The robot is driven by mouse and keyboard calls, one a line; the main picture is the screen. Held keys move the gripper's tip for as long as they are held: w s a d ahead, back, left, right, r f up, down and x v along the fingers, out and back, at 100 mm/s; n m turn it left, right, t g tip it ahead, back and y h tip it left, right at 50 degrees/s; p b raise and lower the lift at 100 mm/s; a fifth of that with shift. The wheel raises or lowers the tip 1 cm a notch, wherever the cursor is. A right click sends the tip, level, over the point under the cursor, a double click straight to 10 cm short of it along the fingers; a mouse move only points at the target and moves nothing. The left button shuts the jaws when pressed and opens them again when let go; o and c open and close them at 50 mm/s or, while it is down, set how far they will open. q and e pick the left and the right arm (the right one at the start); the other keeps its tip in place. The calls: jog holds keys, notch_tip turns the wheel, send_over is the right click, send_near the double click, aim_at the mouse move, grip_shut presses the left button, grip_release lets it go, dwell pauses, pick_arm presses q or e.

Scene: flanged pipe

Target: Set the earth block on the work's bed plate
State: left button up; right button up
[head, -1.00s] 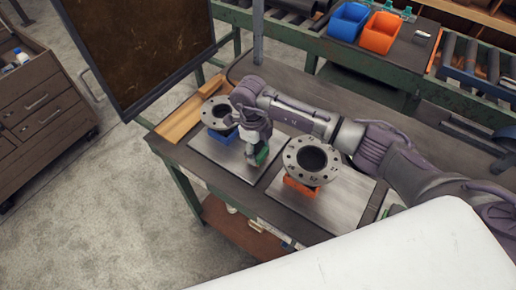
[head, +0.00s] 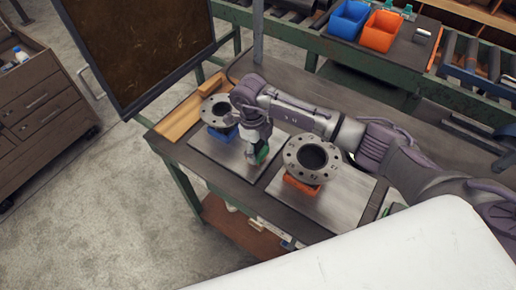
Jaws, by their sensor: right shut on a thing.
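My right gripper (head: 256,156) points down over the left metal bed plate (head: 223,157). It is shut on a small green block (head: 262,153), the likely earth block, held low at the plate; I cannot tell whether it touches the plate. A flanged pipe (head: 220,110) on a blue block (head: 222,134) stands just left of the gripper on the same plate. A second, larger flanged pipe (head: 312,159) on an orange block (head: 300,186) stands on the right bed plate (head: 340,200). My left gripper is not in view.
A wooden board (head: 180,119) lies at the table's left end. A dark upright panel (head: 135,45) stands behind it. Blue (head: 349,21) and orange (head: 381,32) bins sit on the back bench. A white surface covers the lower right.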

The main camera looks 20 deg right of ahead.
jog(key=shift+f+b, duration=0.5)
jog(key=shift+f, duration=0.05)
jog(key=o, duration=1.2)
jog(key=shift+o, duration=0.2)
notch_tip(320, 180, up, 21)
jog(key=w+p, duration=0.1)
jog(key=p, duration=0.3)
jog(key=shift+a, duration=0.45)
jog(key=shift+f, duration=0.1)
